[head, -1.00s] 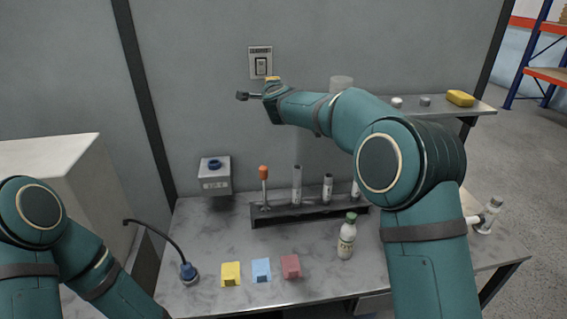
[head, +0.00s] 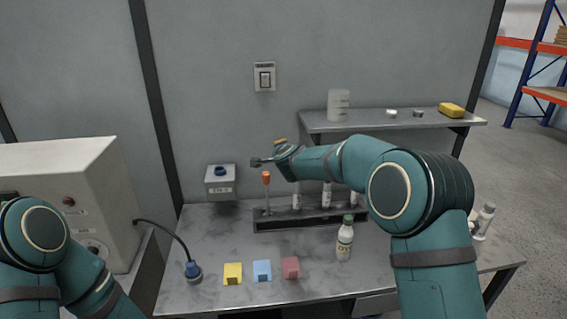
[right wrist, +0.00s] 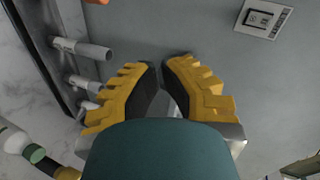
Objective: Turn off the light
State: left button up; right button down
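The light switch (head: 265,79) is a small rocker in a pale plate on the grey wall, above the bench. It also shows in the right wrist view (right wrist: 262,18) at the upper right. My right gripper (head: 256,161) is below the switch, in front of the wall, clearly apart from it. In the right wrist view its yellow fingers (right wrist: 162,66) come nearly together at the tips, with nothing seen between them. My left arm shows at the lower left; its gripper is out of view. I cannot tell the rocker's position.
A grey shelf (head: 400,124) with a beaker (head: 338,105) and a yellow block (head: 451,110) is at the right. A tube rack (head: 310,218), an orange-handled tool (head: 266,182), a bottle (head: 344,240) and a wall box (head: 220,183) are near my right arm. Free wall surrounds the switch.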

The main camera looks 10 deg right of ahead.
jog(key=shift+s+d+f, duration=0.1)
jog(key=shift+s+f, duration=0.4)
jog(key=shift+f, duration=0.25)
jog(key=s+f+n+g+b, duration=0.1)
jog(key=s+f+n+g, duration=0.1)
jog(key=s+f, duration=0.4)
jog(key=s+d+f+n+g+b, duration=0.1)
jog(key=s+f, duration=0.5)
jog(key=f, duration=0.8)
jog(key=s+d+f+n+g+y+b, duration=0.1)
jog(key=s+f+n+g+b, duration=0.2)
jog(key=s+f, duration=0.3)
jog(key=shift+s+d+f+n, duration=0.1)
jog(key=shift+f+n, duration=0.2)
jog(key=shift+f, duration=1)
jog(key=shift+d+f+n, duration=0.1)
jog(key=shift+f+n, duration=0.2)
jog(key=shift+f, duration=1)
jog(key=s+f+n+g+y+b, duration=0.1)
jog(key=s+f, duration=0.3)
jog(key=s, duration=0.4)
jog(key=s+a+f+n+g+b, duration=0.1)
jog(key=s+f+n+g, duration=0.1)
jog(key=s, duration=0.7)
jog(key=s+f+n+g+y+b, duration=0.1)
jog(key=s+f+n+g+b, duration=0.1)
jog(key=s+f, duration=0.5)
jog(key=shift+s+a+n+g+y, duration=0.3)
jog(key=shift+s+g, duration=0.3)
jog(key=shift+s, duration=0.55)
